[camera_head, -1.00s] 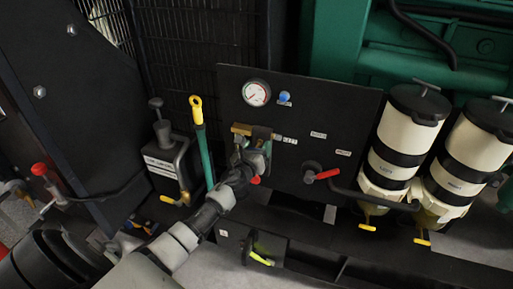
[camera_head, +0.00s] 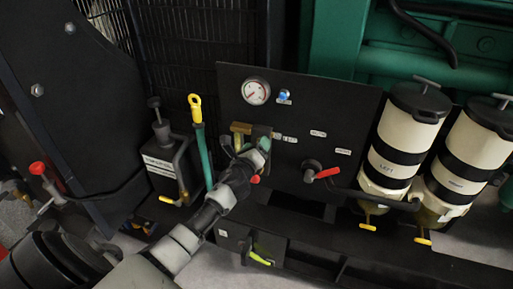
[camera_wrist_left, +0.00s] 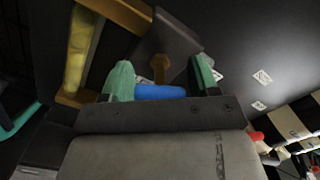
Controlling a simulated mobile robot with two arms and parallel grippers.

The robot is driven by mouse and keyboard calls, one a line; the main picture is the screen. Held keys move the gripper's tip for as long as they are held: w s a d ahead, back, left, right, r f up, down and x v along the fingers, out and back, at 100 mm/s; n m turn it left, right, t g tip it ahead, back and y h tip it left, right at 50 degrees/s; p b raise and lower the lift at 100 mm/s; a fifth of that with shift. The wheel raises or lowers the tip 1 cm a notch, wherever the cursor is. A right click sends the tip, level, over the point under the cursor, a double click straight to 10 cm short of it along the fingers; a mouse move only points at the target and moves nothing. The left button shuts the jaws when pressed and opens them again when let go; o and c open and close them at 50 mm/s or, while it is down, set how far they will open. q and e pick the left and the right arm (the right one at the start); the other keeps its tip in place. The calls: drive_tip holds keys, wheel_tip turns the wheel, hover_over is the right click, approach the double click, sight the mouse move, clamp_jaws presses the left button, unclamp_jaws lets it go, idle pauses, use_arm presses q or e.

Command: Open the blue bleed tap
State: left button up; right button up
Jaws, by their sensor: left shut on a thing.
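The blue bleed tap shows in the left wrist view as a blue handle (camera_wrist_left: 160,91) beside a brass stem (camera_wrist_left: 160,68). The green fingertips of my left gripper (camera_wrist_left: 159,84) lie on either side of this handle, shut on it. In the head view my left gripper (camera_head: 256,146) is at the dark panel, by a brass fitting (camera_head: 240,128) below the gauge. It hides the handle there, so I cannot tell the tap's angle from the head view. My right gripper is not in view.
The panel (camera_head: 345,105) carries a gauge (camera_head: 256,91), a small blue knob (camera_head: 284,96) and a red-handled valve (camera_head: 326,173). Two cream filter canisters (camera_head: 404,135) stand to the right. A yellow-topped green dipstick (camera_head: 196,112) and a dark labelled can (camera_head: 160,165) stand to the left.

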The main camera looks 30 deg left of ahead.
use_arm(q)
drive_tip(key=n, duration=0.4)
drive_tip(key=shift+f+n, duration=0.15)
drive_tip(key=shift+n, duration=0.15)
drive_tip(key=n, duration=0.4)
drive_tip(key=shift+n, duration=0.3)
drive_tip(key=n, duration=0.4)
drive_tip(key=shift+n, duration=0.3)
drive_tip(key=shift+f+n+p, duration=0.15)
drive_tip(key=shift+n+p, duration=0.2)
drive_tip(key=shift+n, duration=1.55)
drive_tip(key=shift+d+f, duration=0.1)
drive_tip(key=o, duration=0.7)
drive_tip(key=shift+c, duration=0.2)
drive_tip(key=shift+o, duration=0.6)
drive_tip(key=shift+r, duration=0.2)
drive_tip(key=v, duration=1.1)
